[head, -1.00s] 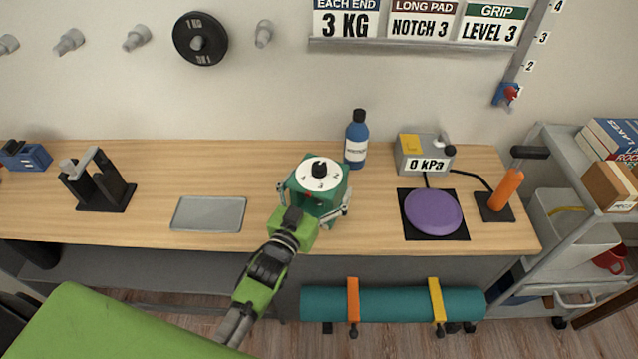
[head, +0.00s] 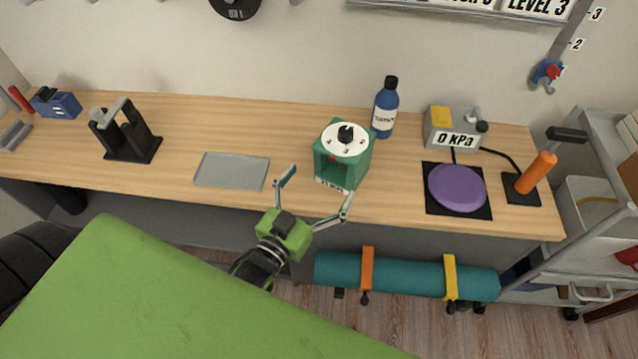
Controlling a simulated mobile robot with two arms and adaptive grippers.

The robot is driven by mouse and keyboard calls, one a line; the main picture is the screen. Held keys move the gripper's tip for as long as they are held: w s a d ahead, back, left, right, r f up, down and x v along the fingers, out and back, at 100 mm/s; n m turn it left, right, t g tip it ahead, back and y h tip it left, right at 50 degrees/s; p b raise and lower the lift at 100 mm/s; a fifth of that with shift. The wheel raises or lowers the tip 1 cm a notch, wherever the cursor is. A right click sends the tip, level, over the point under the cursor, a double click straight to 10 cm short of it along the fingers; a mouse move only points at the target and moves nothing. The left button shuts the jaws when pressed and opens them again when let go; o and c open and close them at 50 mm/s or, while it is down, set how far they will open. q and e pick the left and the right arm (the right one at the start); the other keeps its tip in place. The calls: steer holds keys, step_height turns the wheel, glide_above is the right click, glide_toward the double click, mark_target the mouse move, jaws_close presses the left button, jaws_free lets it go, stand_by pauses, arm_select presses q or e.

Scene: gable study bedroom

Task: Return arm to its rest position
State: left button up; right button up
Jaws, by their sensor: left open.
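My left gripper (head: 314,198) is green with grey fingers. Its fingers are spread wide and nothing is between them. It hangs at the front edge of the wooden desk (head: 270,118), just in front of a green box with a white numbered dial (head: 345,170). The gripper is apart from the box, which stands upright on the desk. My left arm (head: 258,264) reaches in from below, partly hidden behind the green surface in the foreground. My right gripper is not in the view.
A grey tray (head: 231,171), a black stand (head: 130,140), a blue bottle (head: 385,110), a gauge box (head: 452,128) and a purple disc (head: 457,188) stand on the desk. A rolled teal mat (head: 405,275) hangs below its front. A grey cart (head: 590,235) stands at right.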

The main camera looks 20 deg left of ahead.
arm_select(q)
steer(key=shift+s+f, duration=0.1)
stand_by(0.6)
steer(key=shift+a+f+g, duration=0.1)
steer(key=shift+f+g, duration=0.25)
steer(key=shift+g, duration=0.05)
steer(key=s+f+g, duration=0.3)
steer(key=f+g, duration=0.1)
steer(key=s+a+f+g+y, duration=0.1)
steer(key=s+f+g, duration=0.1)
steer(key=shift+s+g, duration=0.3)
steer(key=shift+g, duration=0.1)
steer(key=s+f+g, duration=0.1)
steer(key=s+g, duration=0.6)
steer(key=s, duration=0.7)
step_height(320, 180, down, 26)
steer(key=s+m+g, duration=0.1)
steer(key=s, duration=0.1)
steer(key=s+a+f, duration=0.2)
steer(key=s+f, duration=0.6)
steer(key=s+a+f+g, duration=0.1)
steer(key=s+f, duration=0.8)
steer(key=shift+a+y, duration=0.4)
